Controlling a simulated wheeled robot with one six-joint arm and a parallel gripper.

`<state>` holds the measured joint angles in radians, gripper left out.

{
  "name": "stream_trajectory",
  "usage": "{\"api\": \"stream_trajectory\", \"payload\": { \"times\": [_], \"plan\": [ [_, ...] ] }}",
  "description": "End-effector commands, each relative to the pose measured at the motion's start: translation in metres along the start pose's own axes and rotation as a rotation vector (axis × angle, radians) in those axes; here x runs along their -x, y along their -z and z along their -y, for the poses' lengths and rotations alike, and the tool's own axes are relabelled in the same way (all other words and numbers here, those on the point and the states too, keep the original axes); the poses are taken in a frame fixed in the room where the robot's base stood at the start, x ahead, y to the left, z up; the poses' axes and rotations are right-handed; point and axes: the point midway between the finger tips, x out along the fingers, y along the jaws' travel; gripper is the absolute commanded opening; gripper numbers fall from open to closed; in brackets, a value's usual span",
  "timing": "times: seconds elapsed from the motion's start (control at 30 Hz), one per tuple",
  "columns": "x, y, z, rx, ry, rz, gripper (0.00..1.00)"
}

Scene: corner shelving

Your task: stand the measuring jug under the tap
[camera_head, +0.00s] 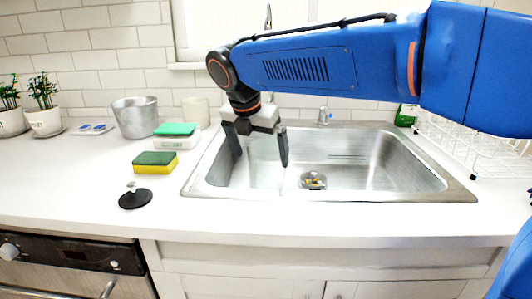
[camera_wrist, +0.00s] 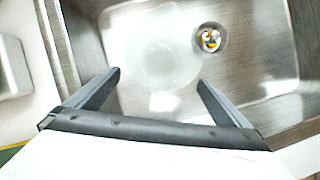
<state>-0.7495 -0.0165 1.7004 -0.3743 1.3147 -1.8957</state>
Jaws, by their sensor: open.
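A clear, see-through vessel, apparently the measuring jug (camera_wrist: 170,58), stands in the sink, just beyond and between my fingertips in the wrist view. In the head view it shows only as a faint pale shape (camera_head: 264,173) below my gripper. My gripper (camera_head: 261,160) points down over the left part of the sink, fingers spread. It also shows open and empty in the wrist view (camera_wrist: 158,77). The tap (camera_head: 268,17) shows only at its top above my arm; its spout is hidden.
The steel sink (camera_head: 400,165) has a drain (camera_head: 313,181) right of the jug. A sponge (camera_head: 155,163), black stopper (camera_head: 135,197) and metal pot (camera_head: 134,117) are on the left counter. A white dish rack (camera_head: 470,145) stands at right.

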Motion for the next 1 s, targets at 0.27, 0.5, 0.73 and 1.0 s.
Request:
{"api": "stream_trajectory", "payload": {
  "times": [0.27,0.5,0.73,1.0],
  "plan": [
    [0.019,0.048,0.000,0.003,-0.001,-0.001,1.00],
    [0.029,0.072,0.000,0.002,0.002,-0.001,1.00],
    [0.031,0.077,0.000,0.000,0.002,-0.001,1.00],
    [0.031,0.076,0.001,-0.003,0.000,-0.001,1.00]
  ]
}}
